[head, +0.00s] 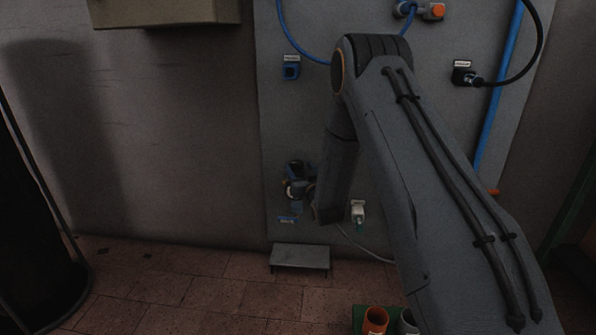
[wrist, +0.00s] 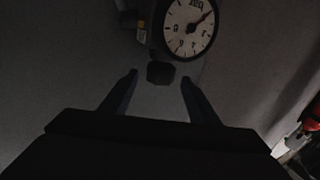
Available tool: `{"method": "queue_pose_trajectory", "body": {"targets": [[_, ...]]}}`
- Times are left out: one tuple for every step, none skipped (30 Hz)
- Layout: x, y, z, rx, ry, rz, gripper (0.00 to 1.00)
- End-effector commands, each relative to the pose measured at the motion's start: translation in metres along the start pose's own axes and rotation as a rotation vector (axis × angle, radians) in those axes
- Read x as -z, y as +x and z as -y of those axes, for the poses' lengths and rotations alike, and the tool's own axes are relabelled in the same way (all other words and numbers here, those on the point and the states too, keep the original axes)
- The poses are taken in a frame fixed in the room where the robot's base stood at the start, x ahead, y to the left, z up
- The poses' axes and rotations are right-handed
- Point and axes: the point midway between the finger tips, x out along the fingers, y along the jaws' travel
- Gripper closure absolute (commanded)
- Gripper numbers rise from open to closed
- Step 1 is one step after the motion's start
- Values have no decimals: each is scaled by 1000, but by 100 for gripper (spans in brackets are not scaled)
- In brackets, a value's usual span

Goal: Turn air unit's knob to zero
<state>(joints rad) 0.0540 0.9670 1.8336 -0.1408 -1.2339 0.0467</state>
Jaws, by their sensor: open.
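The air unit (head: 296,186) is mounted low on the grey wall panel, left of my forearm in the head view. A small dark knob (wrist: 160,73) sits below the gauge. My gripper (wrist: 159,84) is open, with one dark finger on each side of the knob, spaced apart from it. I cannot tell how deep the fingertips reach around the knob.
A small grey step (head: 300,257) stands on the tiled floor below the unit. A white socket (head: 358,213) with a cable is on the panel to the right. An orange cup (head: 375,320) stands at the bottom. A dark cylinder (head: 35,200) stands far left.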

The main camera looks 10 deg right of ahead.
Motion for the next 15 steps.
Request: {"method": "queue_pose_trajectory", "body": {"targets": [[-1,7,0,0,0,-2,45],[-2,10,0,0,0,-1,45],[-1,13,0,0,0,0,45],[-1,15,0,0,0,-1,45],[-1,17,0,0,0,-1,45],[0,18,0,0,0,0,45],[0,19,0,0,0,0,45],[0,20,0,0,0,1,45],[0,20,0,0,0,1,45],[0,20,0,0,0,1,45],[0,20,0,0,0,1,45],[0,20,0,0,0,1,45],[0,20,0,0,0,1,45],[0,20,0,0,0,1,45],[0,20,0,0,0,1,46]]}}
